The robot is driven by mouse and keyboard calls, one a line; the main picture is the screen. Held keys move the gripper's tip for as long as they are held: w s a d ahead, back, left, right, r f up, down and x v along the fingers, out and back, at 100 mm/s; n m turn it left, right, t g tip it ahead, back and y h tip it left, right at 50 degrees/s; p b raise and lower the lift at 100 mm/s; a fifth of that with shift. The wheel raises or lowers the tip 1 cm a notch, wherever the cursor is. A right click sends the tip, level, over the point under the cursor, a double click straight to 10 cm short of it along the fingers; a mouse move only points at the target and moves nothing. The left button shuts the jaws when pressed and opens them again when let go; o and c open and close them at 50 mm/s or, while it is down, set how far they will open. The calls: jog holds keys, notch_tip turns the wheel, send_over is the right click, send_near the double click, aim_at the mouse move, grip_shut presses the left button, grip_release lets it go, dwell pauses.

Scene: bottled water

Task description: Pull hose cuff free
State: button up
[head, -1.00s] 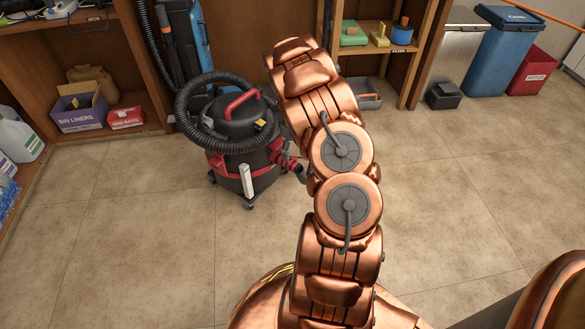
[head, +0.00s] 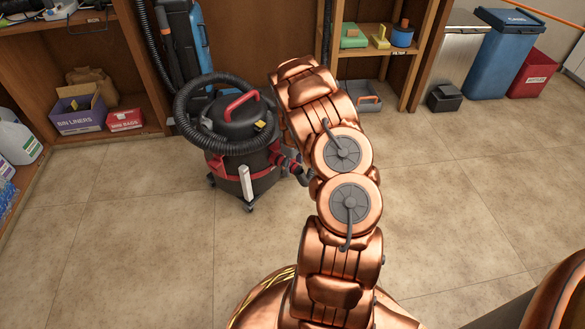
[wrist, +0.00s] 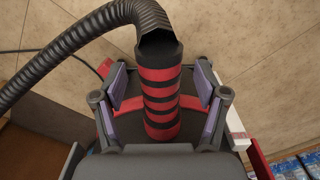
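The wet-dry vacuum (head: 228,130) stands on the floor, black with a red band and red handle. Its hose cuff (wrist: 161,104), striped red and black, runs up the middle of the wrist view. The ribbed black hose (wrist: 75,42) leaves the cuff's upper end and bends left. My gripper (wrist: 161,72) is open, one finger on each side of the cuff, with a visible gap on both sides. The cuff's lower end and its joint with the vacuum are not clear, near my palm.
Shelves with a bin-liner box (head: 80,113) and a red box (head: 125,120) stand at left. A back shelf (head: 375,58) holds small items. A grey bin, a blue bin (head: 505,55) and a red bin (head: 535,75) stand at right. The tiled floor in front is clear.

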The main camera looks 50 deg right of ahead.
jog(key=c, duration=1.2)
jog(key=shift+s+d+p, duration=0.2)
jog(key=shift+s+p, duration=0.75)
jog(key=shift+s, duration=0.3)
jog(key=shift+s+d+p, duration=0.15)
jog(key=shift+s+p, duration=0.75)
jog(key=shift+s, duration=0.3)
jog(key=shift+c, duration=0.2)
